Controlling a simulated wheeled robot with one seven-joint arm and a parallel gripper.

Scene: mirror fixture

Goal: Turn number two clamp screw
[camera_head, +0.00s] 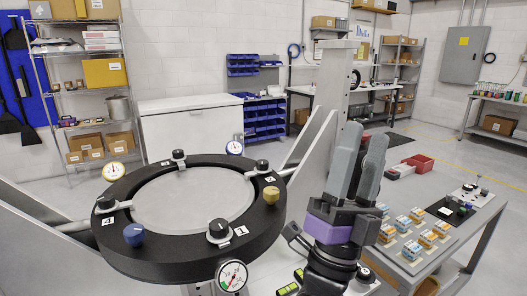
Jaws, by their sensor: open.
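A black round mirror fixture (150,258) with a pale disc (190,203) in its middle fills the lower left. Black-knobbed clamp screws with small number tags stand around its ring. The front one (219,228) is tagged 1 and the left one (105,203) seems tagged 4. The right one (262,165) has a tag too small to read surely, perhaps 2. Another clamp screw (178,155) is at the back. My gripper (363,136) points up, open and empty, to the right of the ring and apart from every screw.
A yellow knob (271,195) and a blue knob (134,235) stick up from the ring. Dial gauges sit around it, one at the front (232,276). A grey upright post (336,90) stands behind my gripper. A cart (450,245) with small boxed parts is at the right.

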